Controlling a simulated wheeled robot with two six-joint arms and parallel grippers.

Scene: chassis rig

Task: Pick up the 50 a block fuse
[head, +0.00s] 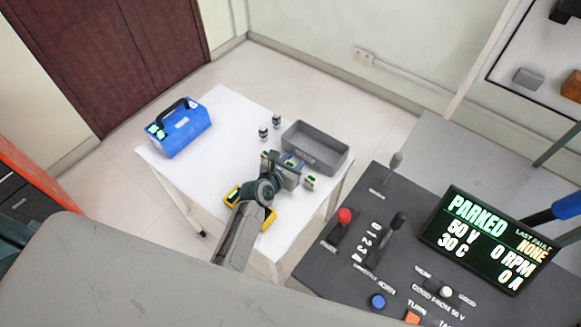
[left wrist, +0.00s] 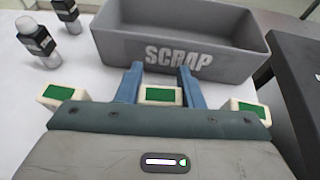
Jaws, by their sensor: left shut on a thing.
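Several white block fuses with green tops stand in a row on the white table. My left gripper (left wrist: 158,85) has its two blue fingers on either side of the middle block fuse (left wrist: 160,95) and is shut on it. One block fuse (left wrist: 57,92) is to its left and another block fuse (left wrist: 249,108) to its right, both partly hidden by the gripper body. In the head view the left gripper (head: 288,165) is beside the grey bin, with the right-hand fuse (head: 310,182) next to it. No rating can be read on the fuses. My right gripper is not in view.
The grey SCRAP bin (left wrist: 180,50) stands just beyond the fingers. Two small dark-banded cylinders (left wrist: 37,38) stand at left. A blue case (head: 180,130) is at the table's left end. A yellow object (head: 233,196) lies partly under my arm. The dark control panel (head: 375,265) is at right.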

